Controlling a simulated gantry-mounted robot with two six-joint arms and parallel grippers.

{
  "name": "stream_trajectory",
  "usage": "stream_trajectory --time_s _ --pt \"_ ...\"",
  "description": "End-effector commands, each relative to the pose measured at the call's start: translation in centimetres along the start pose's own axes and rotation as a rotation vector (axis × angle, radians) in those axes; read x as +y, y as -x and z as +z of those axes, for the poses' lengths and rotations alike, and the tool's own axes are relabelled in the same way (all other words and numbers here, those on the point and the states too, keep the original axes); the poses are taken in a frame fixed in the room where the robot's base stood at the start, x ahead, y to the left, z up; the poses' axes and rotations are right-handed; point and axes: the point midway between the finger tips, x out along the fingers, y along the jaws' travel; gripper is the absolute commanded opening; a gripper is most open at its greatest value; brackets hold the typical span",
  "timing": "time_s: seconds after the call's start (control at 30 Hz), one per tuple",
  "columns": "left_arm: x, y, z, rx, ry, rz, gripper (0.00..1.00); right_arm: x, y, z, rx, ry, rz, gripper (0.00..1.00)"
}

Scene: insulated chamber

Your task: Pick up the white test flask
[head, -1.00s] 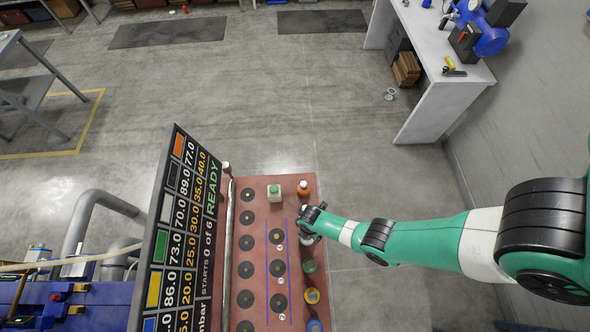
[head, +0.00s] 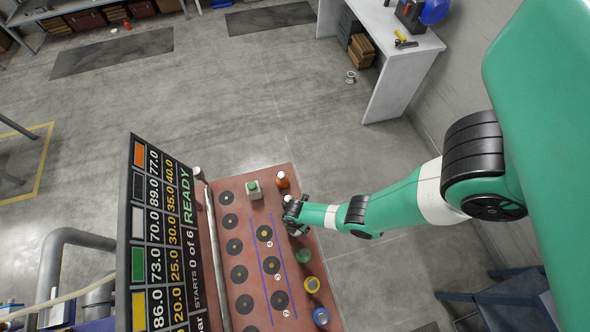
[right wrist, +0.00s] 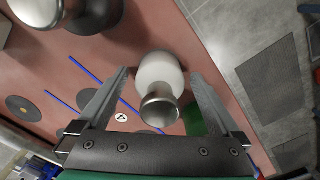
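The white test flask (right wrist: 160,72) has a rounded white body and a metal neck or cap. In the right wrist view it is between the two fingers of my right gripper (right wrist: 158,100), with a visible gap on each side. The fingers are open and do not appear to touch it. In the head view my right gripper (head: 292,213) is at the right side of the reddish table, and it hides most of the white flask (head: 289,199). My left gripper is not in view.
An orange-red flask (head: 281,180) stands just behind the white one. Green (head: 303,256), yellow (head: 311,284) and blue (head: 320,316) flasks stand in front of it. A box with a green button (head: 253,190) is to the left. A display board (head: 160,235) rises at the left.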

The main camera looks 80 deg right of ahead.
Motion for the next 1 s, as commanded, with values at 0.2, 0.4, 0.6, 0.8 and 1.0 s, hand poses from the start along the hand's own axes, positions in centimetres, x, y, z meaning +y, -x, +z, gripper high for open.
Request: stream_trajectory --time_s 0.2,0.4,0.6,0.8,1.0 --pt "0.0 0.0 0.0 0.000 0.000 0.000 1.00 0.0 0.1 0.0 0.000 0.001 0.000 0.60" --pt "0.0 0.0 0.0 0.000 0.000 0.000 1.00 0.0 0.0 0.0 0.000 0.001 0.000 0.24" --pt "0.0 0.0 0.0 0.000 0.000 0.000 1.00 0.0 0.1 0.0 0.000 0.001 0.000 0.03" --pt "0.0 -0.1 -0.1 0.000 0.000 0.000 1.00 0.0 0.2 0.0 0.000 0.001 0.000 0.03" --pt "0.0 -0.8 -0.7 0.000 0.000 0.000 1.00 0.1 1.1 -0.1 0.000 0.002 0.000 0.03"
